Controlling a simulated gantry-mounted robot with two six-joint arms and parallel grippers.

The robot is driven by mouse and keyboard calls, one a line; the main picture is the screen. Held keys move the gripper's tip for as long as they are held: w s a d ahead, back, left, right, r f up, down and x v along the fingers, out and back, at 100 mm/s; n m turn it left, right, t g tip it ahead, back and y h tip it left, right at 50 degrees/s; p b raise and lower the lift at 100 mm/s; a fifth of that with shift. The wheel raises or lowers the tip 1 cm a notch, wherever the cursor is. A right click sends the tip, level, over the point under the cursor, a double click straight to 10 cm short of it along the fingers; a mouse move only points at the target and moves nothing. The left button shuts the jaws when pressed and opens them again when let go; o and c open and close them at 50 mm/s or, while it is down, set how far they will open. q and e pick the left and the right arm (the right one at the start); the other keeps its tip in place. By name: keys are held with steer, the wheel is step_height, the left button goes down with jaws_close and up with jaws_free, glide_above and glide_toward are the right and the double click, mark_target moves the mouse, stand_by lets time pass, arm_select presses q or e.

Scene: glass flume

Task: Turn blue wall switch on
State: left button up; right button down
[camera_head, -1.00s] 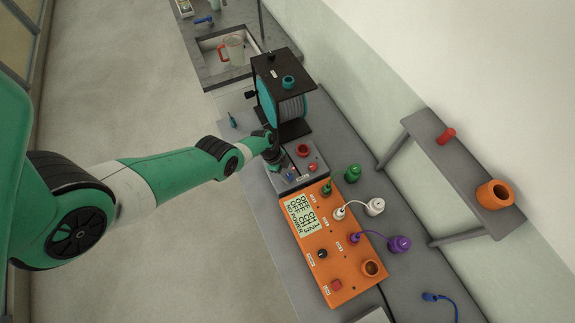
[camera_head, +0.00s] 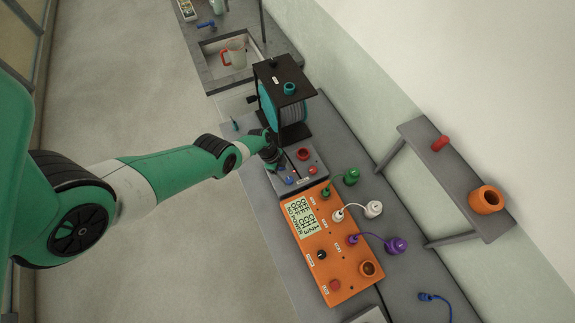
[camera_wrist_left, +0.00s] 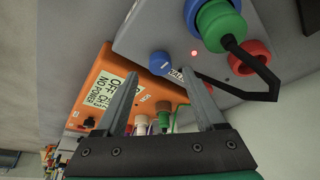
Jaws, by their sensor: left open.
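A round blue switch knob (camera_head: 288,180) sits on the near left part of a grey box (camera_head: 318,181) on the bench. In the left wrist view the blue knob (camera_wrist_left: 160,63) shows beyond and between my fingertips, with a small lit red lamp beside it. My left gripper (camera_head: 272,163) is over the left side of the grey box. Its two fingers are apart and empty in the left wrist view (camera_wrist_left: 159,76). Whether a fingertip touches the knob cannot be told. My right gripper is not in view.
A blue and green plug with a black cable (camera_wrist_left: 220,25) stands on the box near my fingers. An orange control panel (camera_head: 335,250) with colored plugs adjoins the box; its display reads no power. A cable reel (camera_head: 290,105) stands behind. A shelf (camera_head: 460,185) is at right.

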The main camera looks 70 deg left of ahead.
arm_select(q)
steer(key=p+v, duration=0.6)
steer(key=v, duration=0.2)
steer(key=shift+a+r, duration=0.1)
